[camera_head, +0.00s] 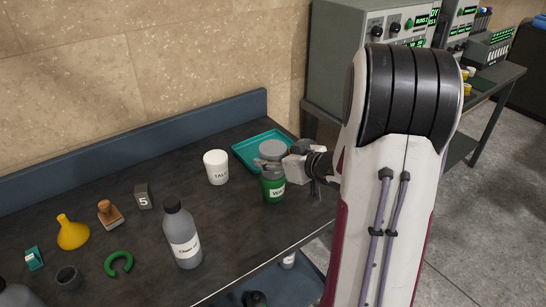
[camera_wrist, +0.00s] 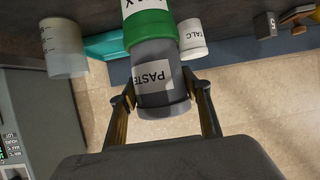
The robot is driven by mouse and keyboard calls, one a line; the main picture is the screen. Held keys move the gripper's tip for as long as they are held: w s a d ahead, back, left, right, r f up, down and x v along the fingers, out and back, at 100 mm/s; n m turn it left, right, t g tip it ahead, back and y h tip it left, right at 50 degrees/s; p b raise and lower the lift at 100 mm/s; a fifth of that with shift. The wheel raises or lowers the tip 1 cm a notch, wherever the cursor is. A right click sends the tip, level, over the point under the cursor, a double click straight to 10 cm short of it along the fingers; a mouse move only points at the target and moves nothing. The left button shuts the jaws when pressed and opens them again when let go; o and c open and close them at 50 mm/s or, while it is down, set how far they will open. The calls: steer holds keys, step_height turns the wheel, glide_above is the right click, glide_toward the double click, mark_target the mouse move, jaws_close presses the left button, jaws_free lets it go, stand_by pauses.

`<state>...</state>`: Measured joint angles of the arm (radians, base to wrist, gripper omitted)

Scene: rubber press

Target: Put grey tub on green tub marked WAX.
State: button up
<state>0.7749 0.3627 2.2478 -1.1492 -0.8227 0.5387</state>
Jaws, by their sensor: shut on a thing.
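The grey tub (camera_head: 272,149), labelled PASTE in the wrist view (camera_wrist: 160,92), is upright over the green tub marked WAX (camera_head: 273,187). My gripper (camera_wrist: 164,92) is shut on the grey tub, one finger on each side of it. In the wrist view, which looks inverted, the green tub (camera_wrist: 152,25) adjoins the grey tub's base and the two are roughly in line. I cannot tell whether the grey tub's weight rests on it. In the head view my gripper (camera_head: 284,163) partly hides where the tubs meet.
A teal tray (camera_head: 245,148) lies behind the tubs, and a white TALC tub (camera_head: 216,167) stands left. A grey bottle (camera_head: 182,235), yellow funnel (camera_head: 72,232), stamp (camera_head: 110,214) and green ring (camera_head: 118,264) are further left. A translucent beaker (camera_wrist: 64,50) shows in the wrist view.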

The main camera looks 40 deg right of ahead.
steer(key=o, duration=1.4)
steer(key=shift+r, duration=0.15)
steer(key=shift+v, duration=0.9)
steer(key=v, duration=1)
steer(key=shift+s, duration=0.1)
steer(key=shift+r, duration=0.1)
